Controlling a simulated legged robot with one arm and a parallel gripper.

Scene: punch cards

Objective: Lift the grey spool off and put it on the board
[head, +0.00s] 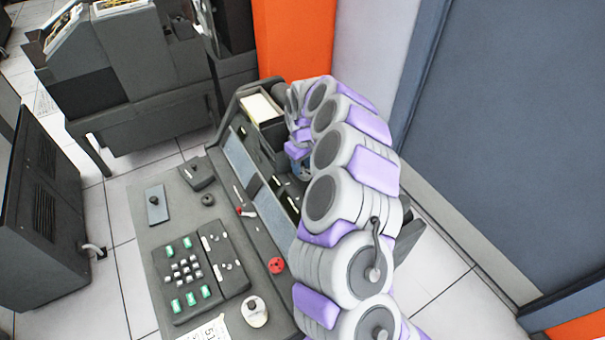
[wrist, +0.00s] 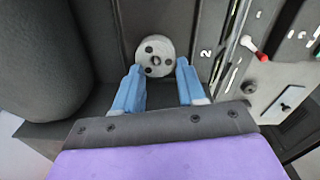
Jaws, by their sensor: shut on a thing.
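The grey spool (wrist: 155,57), a round disc with dark holes around its centre, is at the top middle of the wrist view. My gripper (wrist: 158,67) has its two blue fingers on either side of the spool and is shut on it. In the head view the gripper is at the far end of my arm, inside the machine, and the spool is hidden there. The grey desk top (head: 148,236), probably the board, lies left of my arm. I cannot tell whether the spool still touches its mount.
A dark panel (wrist: 212,60) stands close right of the spool.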

